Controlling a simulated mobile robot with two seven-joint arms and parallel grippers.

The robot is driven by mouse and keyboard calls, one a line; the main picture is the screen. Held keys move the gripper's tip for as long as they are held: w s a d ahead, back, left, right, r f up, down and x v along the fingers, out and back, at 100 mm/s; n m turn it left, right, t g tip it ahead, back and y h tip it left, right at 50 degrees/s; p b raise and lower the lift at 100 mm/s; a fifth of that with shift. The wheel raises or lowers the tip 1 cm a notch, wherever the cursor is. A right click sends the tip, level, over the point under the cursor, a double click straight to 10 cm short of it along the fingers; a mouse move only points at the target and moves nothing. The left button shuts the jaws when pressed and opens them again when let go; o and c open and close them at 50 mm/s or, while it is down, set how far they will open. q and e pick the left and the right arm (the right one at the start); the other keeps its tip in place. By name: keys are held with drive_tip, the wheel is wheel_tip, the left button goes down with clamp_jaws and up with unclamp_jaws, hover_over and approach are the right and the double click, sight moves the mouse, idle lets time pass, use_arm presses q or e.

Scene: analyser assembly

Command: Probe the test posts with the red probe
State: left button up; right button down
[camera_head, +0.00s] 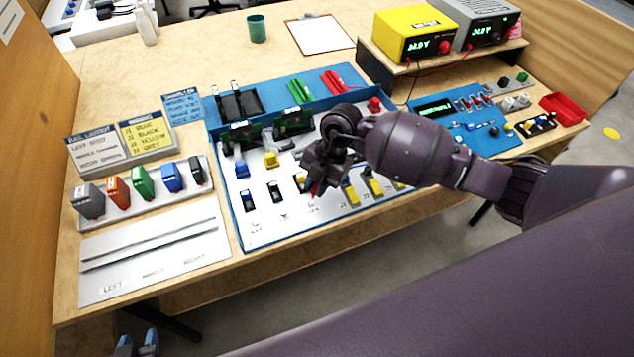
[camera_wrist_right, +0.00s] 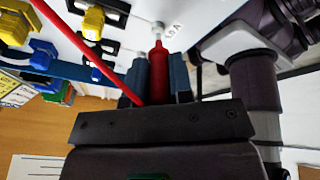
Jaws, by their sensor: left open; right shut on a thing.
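The red probe (camera_wrist_right: 158,75) is upright in the right wrist view, held between the blue fingers of my right gripper (camera_wrist_right: 160,78). Its tip points at a pale round test post (camera_wrist_right: 157,28) beside a printed label; I cannot tell whether they touch. In the head view my right gripper (camera_head: 315,182) is low over the front of the white panel (camera_head: 262,233), with a little red showing under it. My wrist hides part of the panel. The blue fingertips of my left gripper (camera_head: 137,344) show apart at the bottom left, empty, below the table's front edge.
The blue-walled panel carries blue, black and yellow connectors (camera_head: 271,160). A red cable (camera_wrist_right: 85,50) runs from the probe. Coloured modules (camera_head: 142,181) stand in a rack to the left. Yellow (camera_head: 412,36) and grey power supplies (camera_head: 478,22) stand on a back shelf.

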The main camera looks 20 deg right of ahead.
drive_tip(key=shift+f, duration=0.3)
idle(0.5)
drive_tip(key=shift+r+p, duration=1.5)
drive_tip(key=shift+r, duration=0.3)
drive_tip(key=shift+r+p, duration=1.25)
drive_tip(key=shift+r, duration=0.05)
drive_tip(key=shift+f, duration=0.1)
